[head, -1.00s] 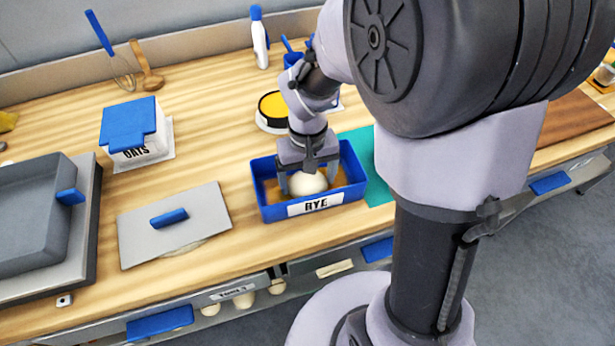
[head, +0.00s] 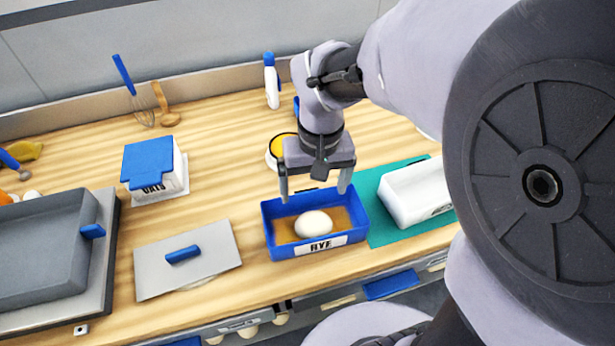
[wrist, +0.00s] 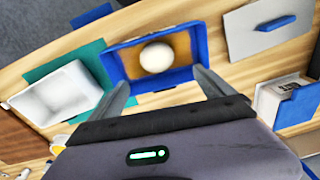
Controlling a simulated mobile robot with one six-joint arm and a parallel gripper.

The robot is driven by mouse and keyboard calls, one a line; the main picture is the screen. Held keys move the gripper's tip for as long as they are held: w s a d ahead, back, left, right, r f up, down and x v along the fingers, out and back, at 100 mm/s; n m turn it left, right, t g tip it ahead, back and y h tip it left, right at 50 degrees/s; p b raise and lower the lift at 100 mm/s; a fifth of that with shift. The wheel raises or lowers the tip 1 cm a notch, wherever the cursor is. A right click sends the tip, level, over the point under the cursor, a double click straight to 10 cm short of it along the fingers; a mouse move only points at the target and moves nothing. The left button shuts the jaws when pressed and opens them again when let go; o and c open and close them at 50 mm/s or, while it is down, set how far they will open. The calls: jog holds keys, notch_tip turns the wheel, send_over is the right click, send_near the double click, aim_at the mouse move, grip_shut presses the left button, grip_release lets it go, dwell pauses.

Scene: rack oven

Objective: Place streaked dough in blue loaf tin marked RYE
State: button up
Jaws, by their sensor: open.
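The blue loaf tin (head: 277,240) marked RYE stands on the wooden worktop, with its label on the near side. A pale, rounded dough (head: 313,223) lies inside on the tin's brown floor. Streaks on it are too small to make out. My gripper (head: 315,191) is open and empty above the tin's far side, apart from the dough. In the wrist view, the dough (wrist: 156,57) sits inside the tin (wrist: 112,66), beyond my two spread fingers (wrist: 166,88).
A white tin (head: 415,192) stands on a teal mat (head: 385,235) to the right. Left are a metal sheet with a blue handle (head: 210,264), an OATS box (head: 150,167) and a large grey pan (head: 45,250). A yellow-topped round tub (head: 281,147) stands behind my gripper.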

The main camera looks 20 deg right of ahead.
jog(key=s+a+r+m+t+y, duration=0.1)
jog(key=s+a+r+m+t, duration=0.2)
jog(key=s+r+t, duration=0.2)
jog(key=s+r, duration=0.3)
jog(key=s, duration=0.3)
jog(key=shift+s+a+y, duration=0.2)
jog(key=shift+s+y, duration=0.2)
